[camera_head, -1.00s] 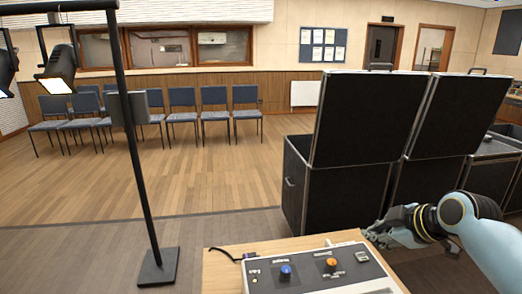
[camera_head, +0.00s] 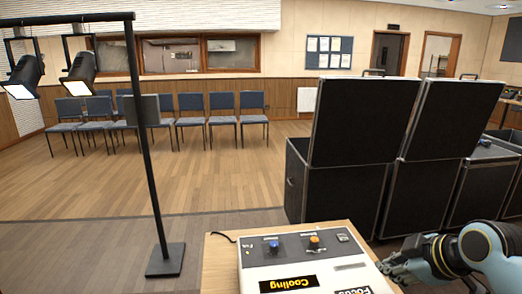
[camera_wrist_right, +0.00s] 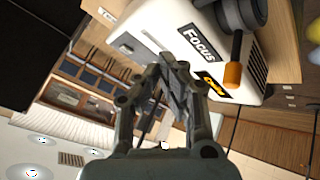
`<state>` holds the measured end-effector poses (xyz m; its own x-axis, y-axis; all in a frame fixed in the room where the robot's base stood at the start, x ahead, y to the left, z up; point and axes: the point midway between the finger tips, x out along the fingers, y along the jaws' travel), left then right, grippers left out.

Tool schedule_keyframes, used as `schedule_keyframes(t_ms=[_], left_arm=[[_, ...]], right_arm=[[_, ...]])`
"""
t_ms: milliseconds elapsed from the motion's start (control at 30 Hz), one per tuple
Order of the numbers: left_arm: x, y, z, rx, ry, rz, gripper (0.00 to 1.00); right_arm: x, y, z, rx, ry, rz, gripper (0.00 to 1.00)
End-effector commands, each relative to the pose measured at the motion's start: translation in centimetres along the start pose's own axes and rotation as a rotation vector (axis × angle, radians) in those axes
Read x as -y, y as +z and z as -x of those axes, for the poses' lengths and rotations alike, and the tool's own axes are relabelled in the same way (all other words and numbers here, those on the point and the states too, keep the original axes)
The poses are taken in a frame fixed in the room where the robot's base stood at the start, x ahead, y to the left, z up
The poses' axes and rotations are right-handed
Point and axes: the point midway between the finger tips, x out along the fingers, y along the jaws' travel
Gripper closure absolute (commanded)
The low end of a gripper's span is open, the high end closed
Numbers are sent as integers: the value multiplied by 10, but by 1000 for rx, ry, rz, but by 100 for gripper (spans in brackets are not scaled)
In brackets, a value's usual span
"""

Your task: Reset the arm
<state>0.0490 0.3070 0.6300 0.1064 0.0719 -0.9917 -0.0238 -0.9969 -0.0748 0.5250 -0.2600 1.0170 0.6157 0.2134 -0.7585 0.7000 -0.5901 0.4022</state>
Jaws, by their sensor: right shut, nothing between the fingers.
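My right gripper (camera_head: 392,270) is at the lower right of the head view, just right of the control box (camera_head: 300,262), and apart from it as far as I can tell. In the wrist view the gripper (camera_wrist_right: 172,85) has its fingers together with nothing between them. The white box has a dark panel with a blue knob (camera_head: 273,246), an orange knob (camera_head: 314,242) and labels "Cooling" and "Focus". In the wrist view the box (camera_wrist_right: 185,40) shows the "Focus" label and an orange-tipped lever (camera_wrist_right: 233,75). My left gripper is not in view.
The box stands on a wooden table (camera_head: 219,262). Black flight cases (camera_head: 340,195) stand behind it, close to my right arm. A lamp stand (camera_head: 150,170) with lamps is at the left. Blue chairs (camera_head: 222,105) line the far wall; open floor lies between.

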Motion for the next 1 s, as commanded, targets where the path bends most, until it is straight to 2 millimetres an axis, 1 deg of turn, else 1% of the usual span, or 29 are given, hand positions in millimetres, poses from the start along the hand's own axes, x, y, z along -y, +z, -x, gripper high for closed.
schedule_keyframes(t_ms=[33,133,267,367,500,700,1000], left_arm=[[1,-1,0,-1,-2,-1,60],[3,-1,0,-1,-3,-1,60],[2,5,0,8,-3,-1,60],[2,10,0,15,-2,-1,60],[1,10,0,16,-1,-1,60],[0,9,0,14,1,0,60],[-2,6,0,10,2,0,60]], right_arm=[[11,5,5,15,-11,-23,100],[32,14,17,52,-27,-87,100],[64,28,40,115,-45,-192,100],[87,39,60,169,-49,-282,100],[116,54,92,246,-41,-412,100],[150,72,142,351,-6,-600,100],[183,92,211,478,79,-845,100]])
